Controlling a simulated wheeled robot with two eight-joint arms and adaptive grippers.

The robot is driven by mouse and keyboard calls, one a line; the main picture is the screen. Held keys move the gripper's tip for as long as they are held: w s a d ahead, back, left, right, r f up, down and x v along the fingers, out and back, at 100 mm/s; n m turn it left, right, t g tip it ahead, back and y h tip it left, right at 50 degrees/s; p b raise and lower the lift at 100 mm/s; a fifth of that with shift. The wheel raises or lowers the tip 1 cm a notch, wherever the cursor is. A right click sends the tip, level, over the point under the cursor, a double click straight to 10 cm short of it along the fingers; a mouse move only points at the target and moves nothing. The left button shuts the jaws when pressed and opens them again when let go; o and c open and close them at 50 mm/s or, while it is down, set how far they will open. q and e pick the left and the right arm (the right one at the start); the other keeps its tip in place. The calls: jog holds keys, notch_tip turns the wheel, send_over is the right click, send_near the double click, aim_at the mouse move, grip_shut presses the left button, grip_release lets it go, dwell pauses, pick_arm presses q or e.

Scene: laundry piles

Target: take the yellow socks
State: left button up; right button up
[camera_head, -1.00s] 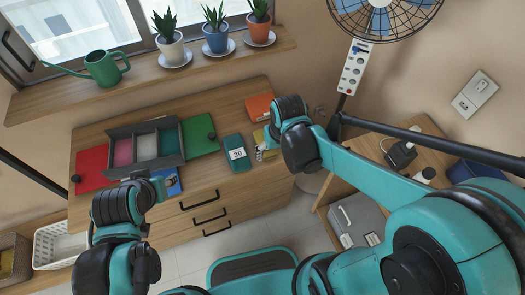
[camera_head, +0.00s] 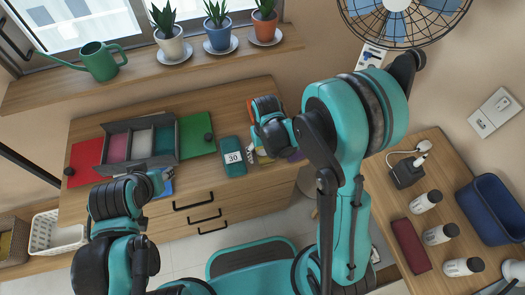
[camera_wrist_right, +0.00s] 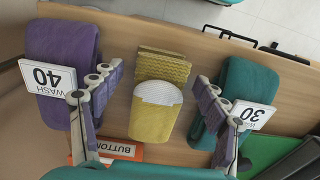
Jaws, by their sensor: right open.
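The yellow socks (camera_wrist_right: 151,122) lie folded on the dresser top, with a ribbed cuff end and a pale patch, in the middle of the right wrist view. In the head view only a sliver of yellow (camera_head: 263,157) shows under my right gripper (camera_head: 254,150). My right gripper (camera_wrist_right: 158,84) is open, with one finger on each side of the socks and gaps between. My left gripper (camera_head: 158,184) is over the dresser's front left; its fingers are mostly hidden by its wrist.
A purple pile (camera_wrist_right: 62,50) labelled 40 and a teal pile (camera_wrist_right: 245,85) labelled 30 flank the socks closely. An orange button box (camera_wrist_right: 120,148) lies beside them. A divided grey tray (camera_head: 176,140) stands left. A side table (camera_head: 385,185) with bottles is at right.

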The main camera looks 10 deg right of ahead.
jog(key=shift+f, duration=0.35)
jog(key=shift+r, duration=0.1)
jog(key=c, duration=1.2)
jog(key=shift+c, duration=0.2)
